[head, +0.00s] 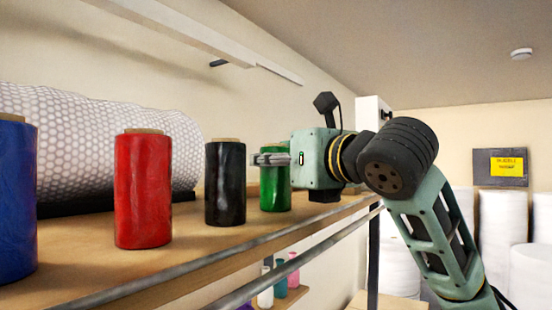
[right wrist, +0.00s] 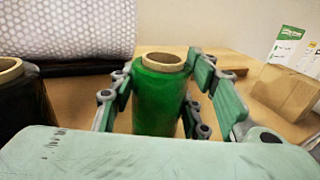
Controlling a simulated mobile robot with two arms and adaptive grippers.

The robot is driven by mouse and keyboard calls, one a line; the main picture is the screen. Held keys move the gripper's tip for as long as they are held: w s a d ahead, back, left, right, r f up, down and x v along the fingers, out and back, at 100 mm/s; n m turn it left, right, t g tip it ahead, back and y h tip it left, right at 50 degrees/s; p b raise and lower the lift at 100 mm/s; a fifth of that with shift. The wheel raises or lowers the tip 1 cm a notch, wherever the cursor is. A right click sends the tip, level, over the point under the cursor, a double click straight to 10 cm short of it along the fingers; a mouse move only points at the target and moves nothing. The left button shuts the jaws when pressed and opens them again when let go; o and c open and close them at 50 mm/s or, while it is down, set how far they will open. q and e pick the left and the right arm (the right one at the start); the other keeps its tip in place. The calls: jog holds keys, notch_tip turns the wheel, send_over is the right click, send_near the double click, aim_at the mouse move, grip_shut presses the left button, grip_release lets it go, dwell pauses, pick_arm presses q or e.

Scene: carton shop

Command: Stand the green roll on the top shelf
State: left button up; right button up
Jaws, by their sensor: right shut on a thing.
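The green roll (head: 274,192) is upright on the wooden top shelf (head: 190,250), just right of the black roll (head: 226,185). Its base appears to touch the shelf board. My right gripper (head: 272,160) reaches in from the right and is shut on the green roll near its upper part. In the right wrist view the green roll (right wrist: 160,95) stands between the finger pads, with its cardboard core showing on top. My left gripper is not in view.
A red roll (head: 143,190) and a blue roll (head: 14,200) stand further left. A bubble-wrap roll (head: 90,125) lies behind them. A cardboard box (right wrist: 285,92) sits to the right in the wrist view. A metal rail (head: 200,265) runs along the shelf's front edge.

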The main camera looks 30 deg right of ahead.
jog(key=shift+a, duration=0.15)
jog(key=o, duration=0.9)
jog(key=shift+f, duration=0.1)
jog(key=shift+c, duration=0.2)
jog(key=o, duration=0.4)
jog(key=shift+s, duration=0.1)
jog(key=shift+c, duration=0.2)
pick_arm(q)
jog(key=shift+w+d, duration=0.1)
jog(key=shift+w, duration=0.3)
pick_arm(e)
jog(key=shift+o, duration=0.5)
jog(key=shift+r, duration=0.2)
pick_arm(q)
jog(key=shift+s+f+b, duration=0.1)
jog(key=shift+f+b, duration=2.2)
jog(key=shift+b, duration=0.05)
pick_arm(e)
jog(key=s, duration=1.2)
